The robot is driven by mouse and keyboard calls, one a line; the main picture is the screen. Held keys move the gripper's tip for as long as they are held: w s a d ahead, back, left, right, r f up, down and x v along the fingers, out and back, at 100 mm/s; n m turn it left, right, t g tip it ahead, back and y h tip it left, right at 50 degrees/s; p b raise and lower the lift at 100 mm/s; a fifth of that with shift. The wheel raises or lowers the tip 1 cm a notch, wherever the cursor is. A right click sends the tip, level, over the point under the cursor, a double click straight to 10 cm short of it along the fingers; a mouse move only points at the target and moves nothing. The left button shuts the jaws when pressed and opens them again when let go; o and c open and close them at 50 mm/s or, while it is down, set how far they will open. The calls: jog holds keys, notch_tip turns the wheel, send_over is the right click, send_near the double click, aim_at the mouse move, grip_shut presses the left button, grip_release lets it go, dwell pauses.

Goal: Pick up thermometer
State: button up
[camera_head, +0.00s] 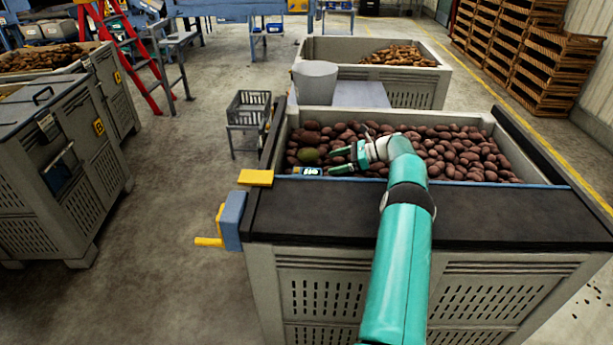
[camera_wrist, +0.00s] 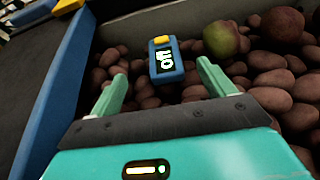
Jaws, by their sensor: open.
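The thermometer (camera_wrist: 166,62) is a small blue device with a dark display and a yellow button. In the wrist view it lies on the potatoes just beyond my gripper's fingertips, between their lines. In the head view the thermometer (camera_head: 309,171) shows as a small blue and white piece near the left front corner of the potato crate. My gripper (camera_head: 342,160) is over the crate, to the right of the thermometer. In the wrist view my gripper (camera_wrist: 162,80) has its two green fingers spread apart with nothing between them.
The crate's wall (camera_wrist: 62,65) runs close on the left of my gripper. A greenish potato (camera_wrist: 221,38) lies beside the thermometer. A dark ledge (camera_head: 400,222) fronts the crate, with a yellow block (camera_head: 256,178) at its left corner. A grey bucket (camera_head: 315,82) stands behind.

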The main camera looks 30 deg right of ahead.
aim_at(299, 170)
jog(key=x, duration=1.2)
jog(key=shift+w+f, duration=0.15)
jog(key=shift+w, duration=0.1)
jog(key=c, duration=1.1)
jog(key=shift+c, duration=0.2)
